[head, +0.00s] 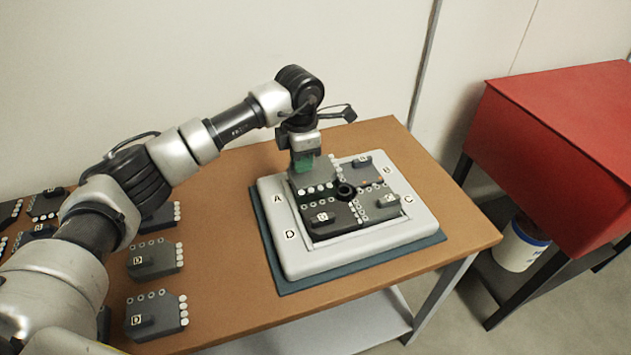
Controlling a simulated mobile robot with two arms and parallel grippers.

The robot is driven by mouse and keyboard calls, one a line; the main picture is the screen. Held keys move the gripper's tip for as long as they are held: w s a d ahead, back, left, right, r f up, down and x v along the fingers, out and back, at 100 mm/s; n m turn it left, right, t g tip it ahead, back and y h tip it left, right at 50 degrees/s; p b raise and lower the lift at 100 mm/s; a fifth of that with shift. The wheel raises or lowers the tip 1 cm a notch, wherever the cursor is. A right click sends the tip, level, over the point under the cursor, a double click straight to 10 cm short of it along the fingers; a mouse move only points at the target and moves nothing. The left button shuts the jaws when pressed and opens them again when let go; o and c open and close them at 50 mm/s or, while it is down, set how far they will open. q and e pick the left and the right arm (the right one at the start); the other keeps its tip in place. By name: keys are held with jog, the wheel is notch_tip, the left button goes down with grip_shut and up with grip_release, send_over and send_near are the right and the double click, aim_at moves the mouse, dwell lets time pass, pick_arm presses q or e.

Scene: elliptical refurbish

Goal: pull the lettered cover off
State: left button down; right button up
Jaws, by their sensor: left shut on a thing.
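A white square unit (290,247) with rounded corners sits on a dark teal mat (345,266) on the table. Its rim carries the letters A, D and C. Dark lettered covers fill its recess around a black central ring: a front one (335,218), a right one (388,208) and a back one (366,171). My left gripper (304,172) points down at the back-left corner, near the A. It is shut on a grey cover (321,174) with a row of white dots. The cover looks slightly raised, but its gap from the recess is unclear. Its letter is hidden. My right gripper is not in view.
Several similar dark lettered blocks, such as one marked D (155,315), stand on the left of the brown table (229,290). A red cabinet (570,120) stands to the right, with a white bucket (518,248) below. The wall is close behind.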

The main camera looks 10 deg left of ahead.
pick_arm(q)
jog(key=shift+r+p, duration=2.25)
jog(key=shift+r, duration=2)
jog(key=shift+f, duration=0.1)
